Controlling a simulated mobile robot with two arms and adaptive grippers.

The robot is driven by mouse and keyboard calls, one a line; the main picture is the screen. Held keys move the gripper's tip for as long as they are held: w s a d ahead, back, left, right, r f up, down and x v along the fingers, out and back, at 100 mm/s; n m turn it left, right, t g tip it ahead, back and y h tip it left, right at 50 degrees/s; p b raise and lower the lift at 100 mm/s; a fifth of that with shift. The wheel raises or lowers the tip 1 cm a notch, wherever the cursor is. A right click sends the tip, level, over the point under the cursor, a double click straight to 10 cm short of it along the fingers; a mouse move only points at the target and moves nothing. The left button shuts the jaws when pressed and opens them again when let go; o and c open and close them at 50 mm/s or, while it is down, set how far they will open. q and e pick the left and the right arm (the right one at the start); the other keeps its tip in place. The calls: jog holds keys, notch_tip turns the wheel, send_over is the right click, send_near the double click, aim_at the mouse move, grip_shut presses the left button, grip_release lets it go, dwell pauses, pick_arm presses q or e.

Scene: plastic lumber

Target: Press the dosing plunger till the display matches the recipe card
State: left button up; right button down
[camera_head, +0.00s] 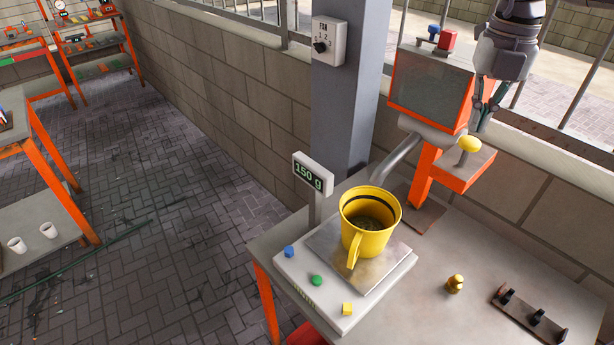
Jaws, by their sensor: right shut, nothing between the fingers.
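The dosing plunger is a yellow knob (469,144) on an orange block (462,170) of the orange dosing machine (430,90). My right gripper (477,130) points down, shut and empty, just above and slightly right of the knob; I cannot tell whether it touches it. A grey spout (398,160) runs from the machine toward a yellow bucket (369,226) with a handle, which stands on the scale (340,262). The scale's display (308,174) reads 150 g. No recipe card can be made out. My left gripper is not in view.
A grey post with a fan switch (329,41) stands behind the scale. Orange shelving with two white cups (48,230) is at left.

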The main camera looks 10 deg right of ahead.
aim_at(471, 140)
jog(key=shift+f, duration=0.1)
jog(key=shift+f+b, duration=1.6)
jog(key=shift+f, duration=0.3)
jog(key=shift+r+p, duration=2.2)
jog(key=shift+r, duration=0.7)
jog(key=shift+f, duration=0.1)
